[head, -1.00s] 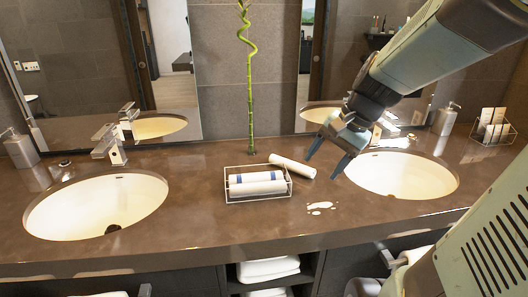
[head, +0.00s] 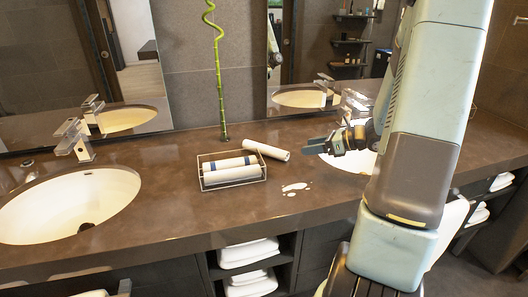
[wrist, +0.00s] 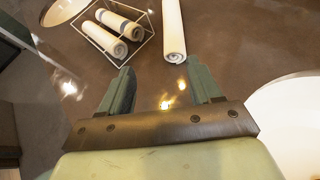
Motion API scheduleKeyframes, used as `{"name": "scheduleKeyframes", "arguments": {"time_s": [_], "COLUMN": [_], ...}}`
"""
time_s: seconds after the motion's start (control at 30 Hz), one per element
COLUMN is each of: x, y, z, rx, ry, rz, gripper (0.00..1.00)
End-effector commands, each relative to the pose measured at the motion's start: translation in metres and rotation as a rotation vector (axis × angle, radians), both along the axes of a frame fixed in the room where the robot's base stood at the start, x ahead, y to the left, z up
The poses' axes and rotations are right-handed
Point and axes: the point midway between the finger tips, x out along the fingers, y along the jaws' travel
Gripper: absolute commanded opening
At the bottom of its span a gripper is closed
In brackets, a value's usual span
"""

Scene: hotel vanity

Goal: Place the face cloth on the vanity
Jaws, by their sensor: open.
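A rolled white face cloth (head: 266,150) lies on the brown vanity (head: 150,222), just behind and to the right of a wire basket (head: 203,184). Two more rolled cloths (head: 230,173), white with dark stripes, lie in the basket. In the wrist view the loose roll (wrist: 173,30) lies beyond my fingertips, and the basket (wrist: 88,39) stands to its left. My gripper (head: 312,146) is open and empty, to the right of the loose roll and apart from it; its two fingers also show in the wrist view (wrist: 160,82).
Sinks stand at left (head: 60,205) and right, the right one partly hidden by my arm. A bamboo stalk (head: 219,90) rises behind the basket. Folded towels (head: 248,253) sit on shelves below.

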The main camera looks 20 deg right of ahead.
Motion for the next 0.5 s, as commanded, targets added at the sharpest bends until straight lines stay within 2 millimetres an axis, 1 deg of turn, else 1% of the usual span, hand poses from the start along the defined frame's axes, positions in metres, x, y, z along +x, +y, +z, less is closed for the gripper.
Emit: {"name": "scheduleKeyframes", "arguments": {"time_s": [0.03, 0.1, 0.2, 0.27, 0.5], "x": [0.002, 0.005, 0.009, 0.013, 0.038], "y": [-0.007, -0.011, -0.011, -0.007, 0.021], "z": [-0.005, -0.008, -0.012, -0.015, -0.031], "rx": [0.026, 0.047, 0.062, 0.065, 0.062], "ry": [0.011, 0.019, 0.025, 0.024, 0.025], "rz": [-0.03, -0.056, -0.072, -0.074, -0.072], "gripper": [0.63, 0.63, 0.63, 0.63, 0.63]}}
